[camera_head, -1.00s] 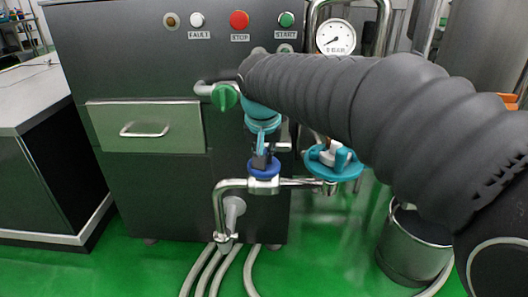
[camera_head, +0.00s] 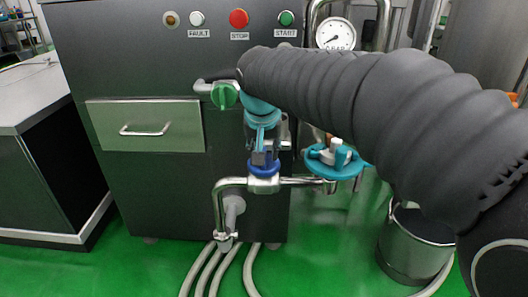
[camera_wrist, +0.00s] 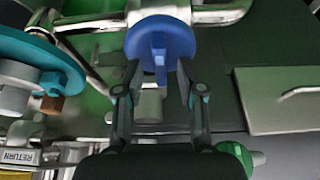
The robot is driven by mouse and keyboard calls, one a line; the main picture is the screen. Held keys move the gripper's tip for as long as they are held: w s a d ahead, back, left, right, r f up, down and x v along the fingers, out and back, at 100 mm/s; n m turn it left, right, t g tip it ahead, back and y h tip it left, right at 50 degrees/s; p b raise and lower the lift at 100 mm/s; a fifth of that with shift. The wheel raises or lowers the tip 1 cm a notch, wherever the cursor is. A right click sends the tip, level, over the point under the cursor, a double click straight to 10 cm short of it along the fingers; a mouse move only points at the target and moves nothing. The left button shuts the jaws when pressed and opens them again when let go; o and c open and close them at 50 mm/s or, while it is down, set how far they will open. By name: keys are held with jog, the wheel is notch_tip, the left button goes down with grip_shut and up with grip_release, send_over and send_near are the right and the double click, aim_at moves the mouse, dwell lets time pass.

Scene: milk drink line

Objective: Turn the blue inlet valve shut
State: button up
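The blue inlet valve (camera_head: 264,170) sits on the steel pipe at the front of the machine. In the wrist view its round blue body (camera_wrist: 176,38) shows at the top middle, with a raised blue handle bar (camera_wrist: 159,58) running along the picture's height. My gripper (camera_wrist: 158,66) is open, with one finger on each side of the bar. A gap shows between each fingertip and the bar. In the head view my gripper (camera_head: 264,152) is just above the valve and partly covers it.
A teal valve wheel (camera_head: 325,165) stands close to the right of my gripper. A green valve (camera_head: 224,96) is at the upper left. A drawer (camera_head: 146,126), a gauge (camera_head: 336,35) and a steel bucket (camera_head: 414,245) are around. Hoses (camera_head: 205,268) lie on the floor.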

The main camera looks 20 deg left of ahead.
jog(key=v, duration=1.1)
jog(key=shift+s, duration=0.15)
jog(key=s+d+f+n, duration=0.3)
jog(key=s+d+f, duration=0.1)
jog(key=d+f, duration=0.4)
jog(key=s+d+f+m+p, duration=0.1)
jog(key=s+d+f+m, duration=0.1)
jog(key=s+d, duration=0.2)
jog(key=s+d+f+m+t+p, duration=0.1)
jog(key=s+d, duration=0.3)
jog(key=d, duration=0.7)
jog(key=s+d+f+m+h+p, duration=0.1)
jog(key=s+d+f+m, duration=0.1)
jog(key=s+d, duration=0.3)
jog(key=shift+d+f+m, duration=0.3)
jog(key=shift+d+f, duration=0.4)
jog(key=shift+d, duration=0.55)
jog(key=shift+o, duration=0.3)
